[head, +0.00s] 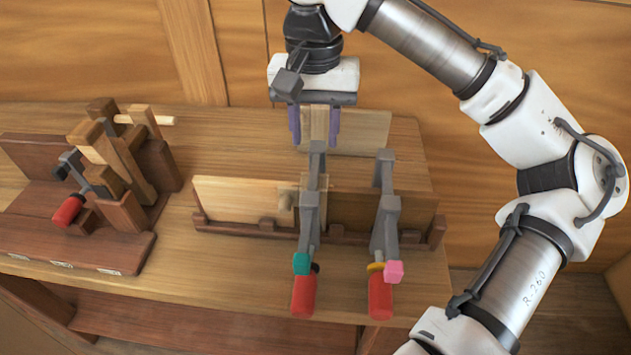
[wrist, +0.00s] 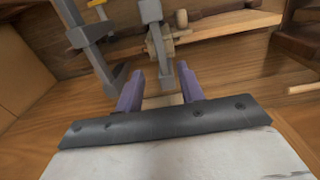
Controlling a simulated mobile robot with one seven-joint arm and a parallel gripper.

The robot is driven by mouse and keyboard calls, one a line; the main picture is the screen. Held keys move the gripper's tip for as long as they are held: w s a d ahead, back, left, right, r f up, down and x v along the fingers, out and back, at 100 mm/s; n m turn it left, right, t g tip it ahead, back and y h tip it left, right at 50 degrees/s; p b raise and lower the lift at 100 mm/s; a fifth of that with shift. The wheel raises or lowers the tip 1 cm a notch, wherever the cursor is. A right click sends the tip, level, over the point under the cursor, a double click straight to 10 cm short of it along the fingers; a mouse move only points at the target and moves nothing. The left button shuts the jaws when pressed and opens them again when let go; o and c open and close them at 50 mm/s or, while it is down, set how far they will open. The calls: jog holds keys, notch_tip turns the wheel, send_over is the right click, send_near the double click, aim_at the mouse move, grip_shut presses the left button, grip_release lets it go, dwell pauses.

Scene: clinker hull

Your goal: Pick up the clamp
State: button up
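Two grey clamps with red handles stand side by side at a wooden rack. The left clamp (head: 309,210) has a teal piece above its handle; the right clamp (head: 386,215) has yellow and pink pieces. A third clamp (head: 68,208) with a red handle is in the dark stand at left. Which one the task means cannot be told. My gripper (head: 314,126) is open, just behind the left clamp's upper end. In the wrist view, the left clamp (wrist: 152,30) reaches toward the gap between my purple fingers (wrist: 160,90), and the right clamp (wrist: 90,42) is left of them.
The low rack (head: 245,228) holds upright boards (head: 235,193) beside the clamps. The dark wooden stand (head: 125,215) with several wood pieces fills the left of the bench. A wooden wall (head: 270,60) rises behind. Bare bench top (head: 205,280) lies in front of the rack.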

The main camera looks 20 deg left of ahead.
aim_at(314, 167)
jog(key=f, duration=0.2)
jog(key=f+p, duration=0.1)
jog(key=f, duration=0.5)
jog(key=shift+w+a+p, duration=0.1)
jog(key=shift+w+p, duration=0.2)
grip_shut()
dwell(1.1)
